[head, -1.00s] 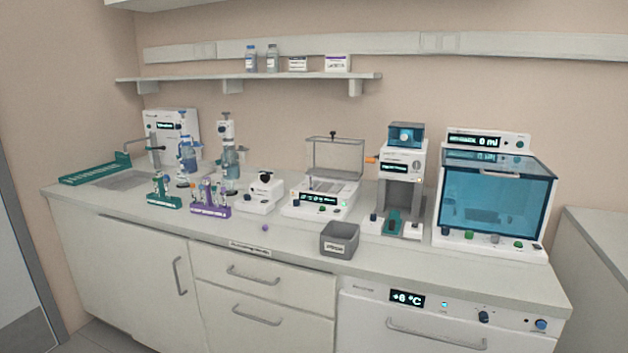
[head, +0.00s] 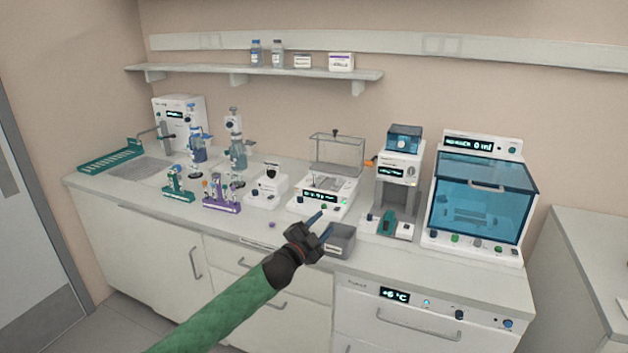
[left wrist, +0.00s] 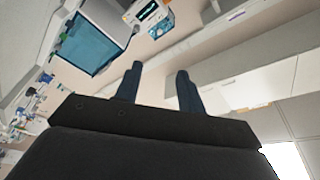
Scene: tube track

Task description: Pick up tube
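My left gripper (head: 318,226) is raised in front of the bench in the head view, with its arm in a green sleeve coming from below. Its two dark fingers stand apart with nothing between them, as the left wrist view (left wrist: 157,85) also shows. Small tubes seem to stand in the green rack (head: 178,186) and the purple rack (head: 221,196) on the left half of the bench. They are too small to tell apart well. The left gripper is to the right of both racks and away from them. My right gripper is not in view.
A grey bin (head: 342,241) is partly hidden behind my left gripper. A small purple cap-like thing (head: 272,225) lies near the bench's front edge. A balance (head: 322,196) and a blue-windowed cabinet (head: 478,200) stand to the right. The front strip by the purple rack is clear.

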